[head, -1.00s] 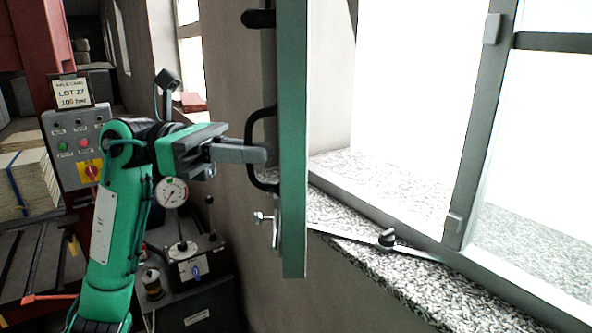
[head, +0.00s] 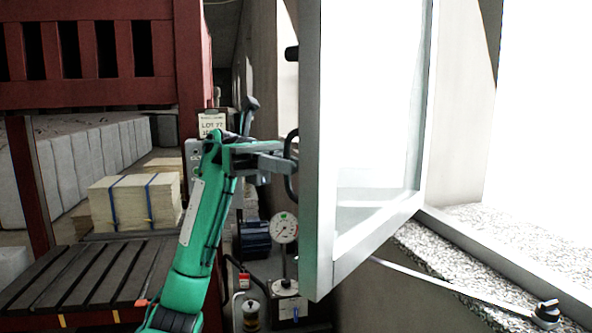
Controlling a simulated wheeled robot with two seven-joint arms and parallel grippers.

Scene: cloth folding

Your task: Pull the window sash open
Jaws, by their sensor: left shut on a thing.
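The window sash (head: 318,200) has a pale frame around bright glass and stands swung out from the wall, well clear of the sill. A dark bow handle (head: 289,178) is on its left edge. My left gripper (head: 285,165), on the green arm from the left, is shut on this handle; the exact finger contact is small and partly hidden. A stay bar (head: 440,283) runs from below the sash to a dark knob (head: 547,312) on the sill. My right gripper is not in view.
The speckled stone sill (head: 450,262) runs along the right. A dial gauge (head: 284,228) stands on equipment below the handle. A red frame (head: 90,95), a slatted bench (head: 95,275) and a strapped stack (head: 135,203) fill the left.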

